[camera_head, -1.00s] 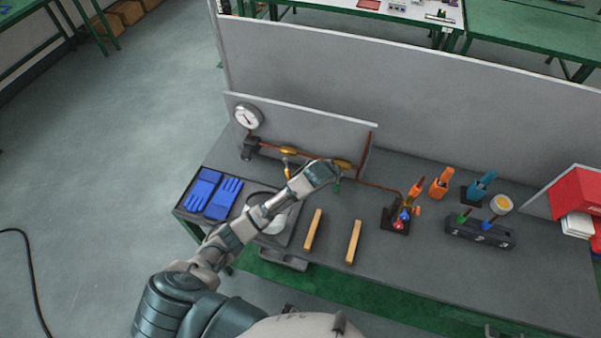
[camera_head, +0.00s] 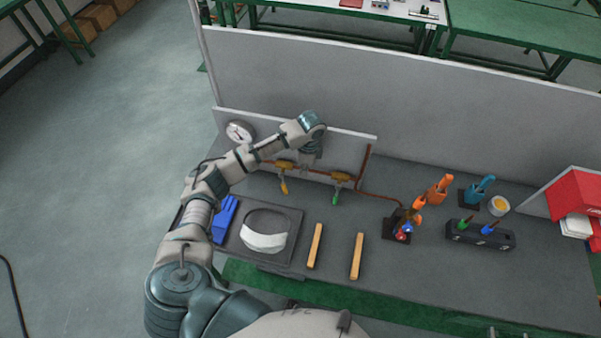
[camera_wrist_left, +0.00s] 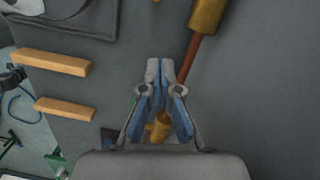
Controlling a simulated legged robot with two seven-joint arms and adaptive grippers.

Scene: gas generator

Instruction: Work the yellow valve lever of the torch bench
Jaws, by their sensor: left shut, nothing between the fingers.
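The yellow valve lever (camera_head: 284,187) hangs down from the left brass valve (camera_head: 284,165) on the copper pipe in front of the low back panel. The right brass valve (camera_head: 341,177) has a green lever (camera_head: 335,197). My left gripper (camera_head: 306,168) is shut and empty, pointing down between the two valves, right of the yellow lever and apart from it. In the left wrist view its closed fingertips (camera_wrist_left: 160,66) are beside the copper pipe (camera_wrist_left: 187,62). A brass valve (camera_wrist_left: 207,14) is at the top, and another is partly hidden behind the fingers. My right gripper is out of view.
A round gauge (camera_head: 240,132) is at the panel's left, partly near my forearm. Blue gloves (camera_head: 224,219), a dark tray (camera_head: 292,228) and two wooden bars (camera_head: 315,246) lie in front. A torch stand (camera_head: 397,229) is to the right. The panel (camera_head: 355,146) stands close behind the gripper.

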